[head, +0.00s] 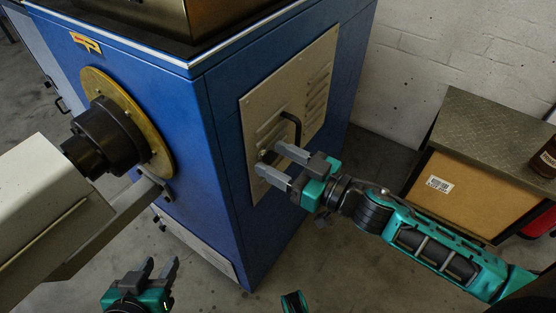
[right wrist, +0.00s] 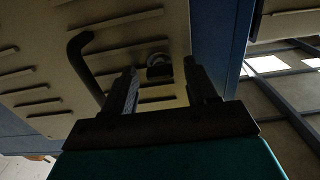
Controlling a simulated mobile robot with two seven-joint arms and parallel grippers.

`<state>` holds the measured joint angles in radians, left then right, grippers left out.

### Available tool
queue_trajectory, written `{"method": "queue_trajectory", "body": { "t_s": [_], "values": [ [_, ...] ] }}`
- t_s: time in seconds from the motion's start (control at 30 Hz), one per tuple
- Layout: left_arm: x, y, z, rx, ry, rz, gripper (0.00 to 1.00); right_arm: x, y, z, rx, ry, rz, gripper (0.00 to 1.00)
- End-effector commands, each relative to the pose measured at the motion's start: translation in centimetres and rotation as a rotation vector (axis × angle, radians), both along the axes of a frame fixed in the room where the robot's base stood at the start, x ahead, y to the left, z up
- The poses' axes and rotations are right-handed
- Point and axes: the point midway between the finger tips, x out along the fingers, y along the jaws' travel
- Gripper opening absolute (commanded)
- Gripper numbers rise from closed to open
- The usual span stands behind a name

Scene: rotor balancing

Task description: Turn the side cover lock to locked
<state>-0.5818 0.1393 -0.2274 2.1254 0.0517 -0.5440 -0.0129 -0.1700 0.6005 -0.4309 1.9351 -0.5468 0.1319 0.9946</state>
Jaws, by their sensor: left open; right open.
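The beige louvred side cover (head: 291,97) is on the right face of the blue machine. It has a black bent handle (head: 293,127). A small round lock (head: 263,155) sits on the cover below and left of the handle, partly behind my right gripper. My right gripper (head: 273,161) is open and empty, its fingers pointing at the cover close to the lock. In the right wrist view the lock (right wrist: 158,66) shows between and beyond the open fingertips, with the handle (right wrist: 84,62) to the left. Contact cannot be told. My left gripper (head: 161,268) is open and empty, low in front of the machine.
The blue machine (head: 160,110) has a round brass flange with a dark hub (head: 107,137) on its front face. A cabinet with a cardboard-coloured front (head: 459,190) stands at the right, with a brown bottle (head: 545,157) on top. Bare floor lies between.

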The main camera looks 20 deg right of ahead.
Motion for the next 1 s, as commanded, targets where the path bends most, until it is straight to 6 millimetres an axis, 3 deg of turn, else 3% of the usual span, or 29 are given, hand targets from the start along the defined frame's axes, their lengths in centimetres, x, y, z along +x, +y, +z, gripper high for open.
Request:
{"method": "queue_trajectory", "body": {
  "t_s": [0.33,0.9,1.0],
  "values": [
    [0.10,-0.03,0.15,0.000,-0.004,-0.002,0.43,0.25,0.17,-0.02,-0.001,0.001,-0.001,0.57],
    [-0.02,0.07,-0.34,0.005,0.006,-0.003,0.43,0.21,0.17,-0.02,0.000,0.000,-0.001,0.03],
    [-0.01,0.09,-0.31,0.005,0.005,-0.003,0.43,0.21,0.17,-0.01,-0.001,0.000,0.000,0.01]
  ]
}}
